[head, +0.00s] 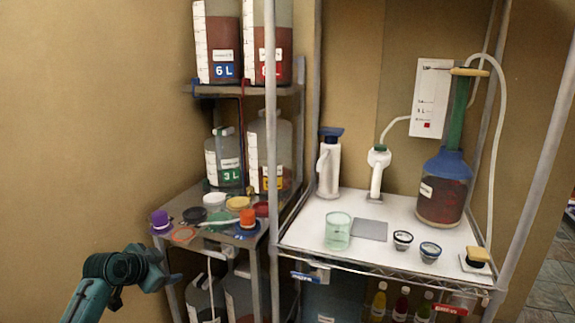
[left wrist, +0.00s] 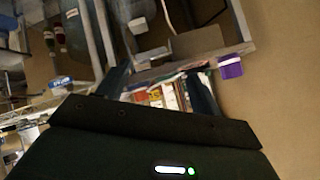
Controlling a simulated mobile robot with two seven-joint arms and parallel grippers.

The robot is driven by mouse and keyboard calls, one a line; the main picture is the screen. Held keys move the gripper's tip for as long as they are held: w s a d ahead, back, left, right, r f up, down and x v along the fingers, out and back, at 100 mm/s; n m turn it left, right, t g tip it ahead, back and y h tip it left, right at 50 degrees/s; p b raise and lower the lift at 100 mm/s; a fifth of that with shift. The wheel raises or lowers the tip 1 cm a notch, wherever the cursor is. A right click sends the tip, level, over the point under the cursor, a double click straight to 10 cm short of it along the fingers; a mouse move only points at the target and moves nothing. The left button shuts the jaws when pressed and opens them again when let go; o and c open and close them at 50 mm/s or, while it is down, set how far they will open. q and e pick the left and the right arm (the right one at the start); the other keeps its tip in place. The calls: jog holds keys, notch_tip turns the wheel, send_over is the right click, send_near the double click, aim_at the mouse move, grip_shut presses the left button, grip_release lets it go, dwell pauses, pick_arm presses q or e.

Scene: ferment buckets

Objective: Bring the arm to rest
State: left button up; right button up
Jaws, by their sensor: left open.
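My left gripper (head: 174,279) is at the lower left of the head view, at the end of my teal arm. It hangs in front of and below the left edge of the small shelf (head: 190,205). In the left wrist view the two dark fingers of my left gripper (left wrist: 160,84) stand apart with nothing held between them. A purple cap (head: 160,219) stands on the shelf's near left corner, above the gripper. It also shows in the left wrist view (left wrist: 230,66), to the right of the fingers. My right gripper is in neither view.
The shelf holds several coloured lids, an orange cap (head: 248,218) and a 3 L bucket (head: 224,165). The white-topped rack (head: 300,240) to the right holds a glass beaker (head: 338,232) and a dark-red vessel (head: 440,195). Bare wall lies left of the shelf.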

pick_arm(q)
jog(key=w+a+r+n+t+y, duration=0.2)
jog(key=a+r+n+t, duration=0.1)
jog(key=r, duration=0.2)
jog(key=w+a+r+n+t+y, duration=0.2)
jog(key=a+r+n+t+y, duration=0.15)
jog(key=r, duration=0.25)
jog(key=s+d+f+m+g+h, duration=0.1)
jog(key=s+d+f+g+h, duration=0.1)
jog(key=s+d+f, duration=0.65)
jog(key=s+d+f+m+g+h, duration=0.1)
jog(key=s+d+f+h, duration=0.3)
jog(key=s+f, duration=0.65)
jog(key=s+d+f+g, duration=0.1)
jog(key=s+d+f, duration=0.1)
jog(key=s, duration=0.4)
jog(key=s+d+f+n+g, duration=0.1)
jog(key=s+d+f, duration=0.2)
jog(key=s, duration=0.4)
jog(key=s+d+f+g, duration=0.1)
jog(key=s+d+f, duration=0.2)
jog(key=s+d, duration=0.2)
jog(key=shift+s, duration=1.25)
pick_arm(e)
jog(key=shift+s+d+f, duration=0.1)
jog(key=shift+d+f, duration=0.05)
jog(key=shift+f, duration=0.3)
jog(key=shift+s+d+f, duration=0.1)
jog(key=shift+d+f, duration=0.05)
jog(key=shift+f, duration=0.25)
